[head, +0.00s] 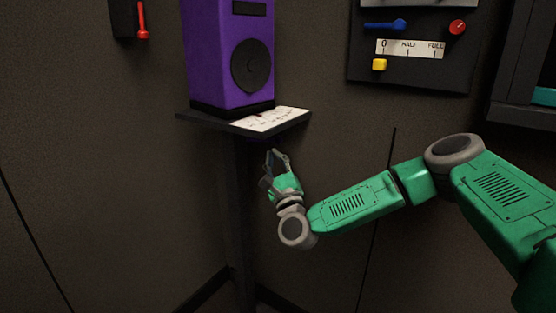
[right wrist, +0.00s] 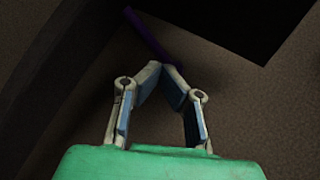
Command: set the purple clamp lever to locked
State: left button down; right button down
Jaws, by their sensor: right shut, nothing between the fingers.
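A thin purple bar (right wrist: 146,34), which looks like the clamp lever, slants down across the right wrist view beside a dark overhanging slab. Its lower end is close to my fingertips in the picture; I cannot tell whether they touch. I cannot make the bar out in the head view, nor tell whether it is locked. My right gripper (head: 275,156) is just below the shelf, pointing up. It also shows in the right wrist view (right wrist: 166,68), with its fingertips together and nothing between them. My left gripper is not in view.
A purple box with a round black disc (head: 231,55) stands on a dark shelf (head: 193,118) on a post, with a white paper (head: 270,120) beside it. A panel (head: 410,72) with blue, red and yellow controls is at upper right. A red lever (head: 142,20) is at upper left.

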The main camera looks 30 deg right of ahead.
jog(key=p+v, duration=0.2)
jog(key=v, duration=0.8)
jog(key=shift+p, duration=0.35)
